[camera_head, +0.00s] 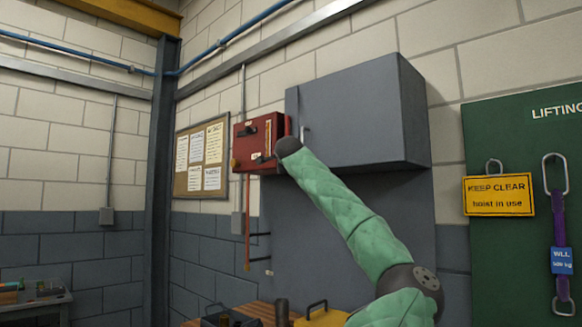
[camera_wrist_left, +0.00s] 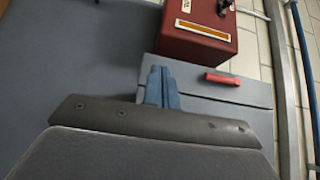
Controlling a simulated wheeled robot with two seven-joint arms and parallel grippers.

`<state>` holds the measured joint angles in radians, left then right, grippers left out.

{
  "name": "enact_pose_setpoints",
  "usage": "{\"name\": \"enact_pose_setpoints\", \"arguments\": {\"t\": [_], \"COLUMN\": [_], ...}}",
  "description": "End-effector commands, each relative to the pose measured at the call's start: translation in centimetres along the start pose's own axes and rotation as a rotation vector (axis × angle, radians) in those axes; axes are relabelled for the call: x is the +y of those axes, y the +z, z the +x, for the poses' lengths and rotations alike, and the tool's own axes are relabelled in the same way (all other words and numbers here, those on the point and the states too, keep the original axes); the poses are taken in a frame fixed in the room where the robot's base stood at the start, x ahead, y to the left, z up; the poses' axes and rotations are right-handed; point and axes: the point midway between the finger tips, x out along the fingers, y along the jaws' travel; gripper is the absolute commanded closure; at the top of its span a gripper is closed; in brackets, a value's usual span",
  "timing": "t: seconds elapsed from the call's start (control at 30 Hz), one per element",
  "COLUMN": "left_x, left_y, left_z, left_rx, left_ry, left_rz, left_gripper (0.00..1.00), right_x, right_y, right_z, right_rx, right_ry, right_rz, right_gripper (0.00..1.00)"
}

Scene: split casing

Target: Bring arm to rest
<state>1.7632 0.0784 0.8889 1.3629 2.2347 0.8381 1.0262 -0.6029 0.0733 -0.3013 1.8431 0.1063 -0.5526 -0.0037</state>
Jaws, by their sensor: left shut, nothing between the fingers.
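My left gripper (camera_wrist_left: 162,74) shows in the left wrist view with its two blue fingers together and nothing between them. Past the fingertips is a grey surface with a red handle (camera_wrist_left: 222,78); I cannot tell whether the fingers touch it. In the head view a green padded arm of mine (camera_head: 345,215) rises from the lower right to a dark rounded end (camera_head: 288,147) in front of the wall, overlapping the red box's right side. No fingers can be made out there. I see no right gripper in either view.
A red box (camera_head: 257,142) hangs on the wall beside a grey cabinet (camera_head: 350,115); the red box also shows in the left wrist view (camera_wrist_left: 197,48). A yellow sign (camera_head: 499,194) and purple sling (camera_head: 558,220) hang on a green board at right. Below is a wooden surface (camera_head: 258,312).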

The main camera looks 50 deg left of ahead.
Motion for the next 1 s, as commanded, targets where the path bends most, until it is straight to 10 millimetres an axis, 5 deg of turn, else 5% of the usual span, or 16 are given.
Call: {"name": "enact_pose_setpoints", "arguments": {"t": [0.3, 0.77, 1.0], "left_x": [0.0, 0.0, -1.6], "left_y": [3.5, 4.0, 5.7], "left_z": [-2.5, -2.8, -3.0], "left_rx": [-0.004, -0.004, -0.105], "left_ry": [-0.001, 0.0, -0.075], "left_rz": [-0.004, 0.021, 0.2], "left_gripper": [1.0, 1.0, 1.0], "right_x": [0.1, 0.4, 0.3], "right_y": [0.7, 0.6, 0.6], "right_z": [0.7, 0.8, 0.8], "right_rx": [0.001, 0.001, 0.001], "right_ry": [-0.001, 0.003, 0.002], "right_rz": [0.001, -0.001, 0.0], "right_gripper": [0.64, 0.64, 0.64]}}
